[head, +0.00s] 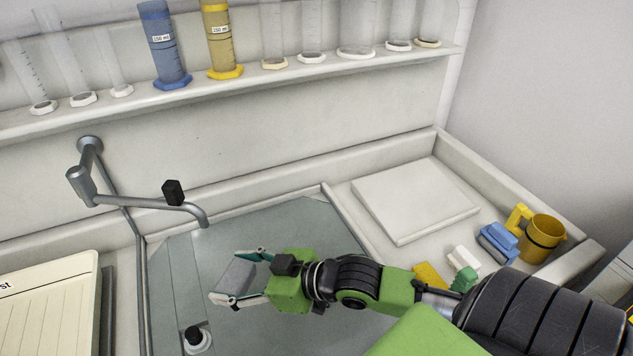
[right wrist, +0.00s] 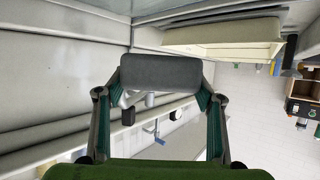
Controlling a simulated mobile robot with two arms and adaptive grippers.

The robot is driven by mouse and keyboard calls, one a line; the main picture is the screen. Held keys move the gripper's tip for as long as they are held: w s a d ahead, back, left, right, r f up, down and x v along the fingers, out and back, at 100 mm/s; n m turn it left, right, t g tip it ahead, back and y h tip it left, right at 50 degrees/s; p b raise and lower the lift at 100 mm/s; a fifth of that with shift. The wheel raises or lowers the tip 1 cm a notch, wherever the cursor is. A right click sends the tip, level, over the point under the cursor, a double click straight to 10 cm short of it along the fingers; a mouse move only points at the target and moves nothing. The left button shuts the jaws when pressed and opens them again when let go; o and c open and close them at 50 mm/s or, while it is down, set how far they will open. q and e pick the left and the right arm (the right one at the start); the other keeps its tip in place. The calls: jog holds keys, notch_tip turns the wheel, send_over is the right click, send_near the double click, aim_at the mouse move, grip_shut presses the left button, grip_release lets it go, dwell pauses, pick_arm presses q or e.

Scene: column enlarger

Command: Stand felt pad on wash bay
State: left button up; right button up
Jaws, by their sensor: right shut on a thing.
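My right gripper (head: 240,278) is shut on a grey felt pad (head: 236,273) and holds it over the grey-floored sink basin (head: 295,235), which looks like the wash bay. In the right wrist view the pad (right wrist: 160,72) is a dark grey rounded block spanning the space between the two fingers of the right gripper (right wrist: 161,95). How far the pad is above the basin floor, or whether it touches it, I cannot tell. My left gripper is not in view.
A tap (head: 150,203) reaches over the basin's left back. A black-and-white drain fitting (head: 197,340) sits at the front. On the right ledge are a white slab (head: 415,200), blue block (head: 497,242), yellow mug (head: 541,238) and small sponges. Cylinders line the shelf (head: 300,72).

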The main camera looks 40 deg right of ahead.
aim_at(218, 285)
jog(key=a, duration=0.1)
jog(key=w+a+n+g+y, duration=0.1)
jog(key=w+a+n+p, duration=0.1)
jog(key=shift+w+a+f+y, duration=0.2)
jog(key=shift+a+f+y, duration=0.1)
jog(key=shift+y, duration=0.1)
jog(key=shift+s+a+f+n+g+y, duration=0.15)
jog(key=shift+a+f+n+g+y, duration=0.25)
jog(key=shift+a+n+g, duration=0.1)
jog(key=s+d+f+n+g+y+p, duration=0.2)
jog(key=s+d+f+n+g+y, duration=0.15)
jog(key=f+n+g, duration=0.2)
pick_arm(q)
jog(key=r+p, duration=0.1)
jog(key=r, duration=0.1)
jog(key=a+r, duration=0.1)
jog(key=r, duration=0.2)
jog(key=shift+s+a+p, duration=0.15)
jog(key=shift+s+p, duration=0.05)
jog(key=shift+p, duration=0.2)
pick_arm(e)
jog(key=s+d+f+n+g, duration=0.2)
jog(key=s+d, duration=0.2)
jog(key=d, duration=0.3)
jog(key=s+d+f+n+g, duration=0.1)
jog(key=s+d+n+g, duration=0.1)
jog(key=s+d, duration=0.3)
jog(key=d+g, duration=0.1)
jog(key=d, duration=0.2)
jog(key=shift+f, duration=0.4)
